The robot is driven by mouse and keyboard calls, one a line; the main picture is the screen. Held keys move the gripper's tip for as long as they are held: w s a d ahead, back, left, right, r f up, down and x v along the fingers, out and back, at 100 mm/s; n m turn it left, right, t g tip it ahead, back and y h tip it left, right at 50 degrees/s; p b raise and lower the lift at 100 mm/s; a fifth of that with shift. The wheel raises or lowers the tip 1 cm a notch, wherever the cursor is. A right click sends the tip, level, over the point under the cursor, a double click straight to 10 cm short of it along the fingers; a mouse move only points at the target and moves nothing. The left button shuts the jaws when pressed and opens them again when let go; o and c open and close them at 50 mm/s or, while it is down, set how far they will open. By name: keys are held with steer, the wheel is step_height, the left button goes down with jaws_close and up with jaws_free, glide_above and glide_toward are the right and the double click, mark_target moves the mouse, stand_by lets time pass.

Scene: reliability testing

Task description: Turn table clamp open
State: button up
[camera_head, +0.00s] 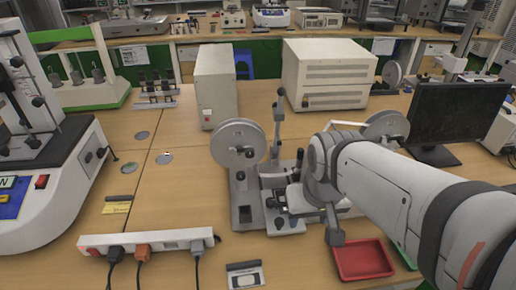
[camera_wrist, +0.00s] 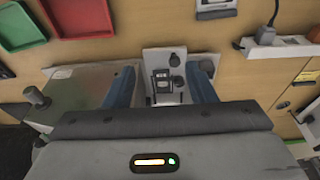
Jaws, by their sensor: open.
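The table clamp appears to be the small grey metal fixture with dark knobs (camera_head: 284,222) on the bench, in front of a large grey wheel on a stand. It also shows in the wrist view as a pale plate with black knobs (camera_wrist: 151,60). My gripper (camera_wrist: 162,86) is open, with its two blue fingers apart on either side of the fixture's near part. Nothing is seen held, and I cannot tell if the fingers touch it. In the head view, my arm comes from the right and hides part of the fixture.
A red tray (camera_head: 362,260) lies right of the fixture. A white power strip (camera_head: 146,241) with plugs lies front left. A monitor (camera_head: 457,115) stands to the right, and beige boxes (camera_head: 330,75) stand behind.

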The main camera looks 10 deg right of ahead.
steer(key=w+a+f+n+g, duration=0.1)
steer(key=w+a+f, duration=0.15)
steer(key=w, duration=0.95)
steer(key=n+g, duration=0.1)
steer(key=g, duration=0.1)
glide_above(271, 200)
steer(key=f, duration=0.6)
steer(key=shift+s+f, duration=0.2)
steer(key=shift+f, duration=0.2)
steer(key=shift+w+a+f, duration=0.1)
steer(key=shift+w+f, duration=0.1)
steer(key=shift+f, duration=0.4)
step_height(271, 200, down, 7)
steer(key=c, duration=1)
steer(key=shift+o, duration=0.2)
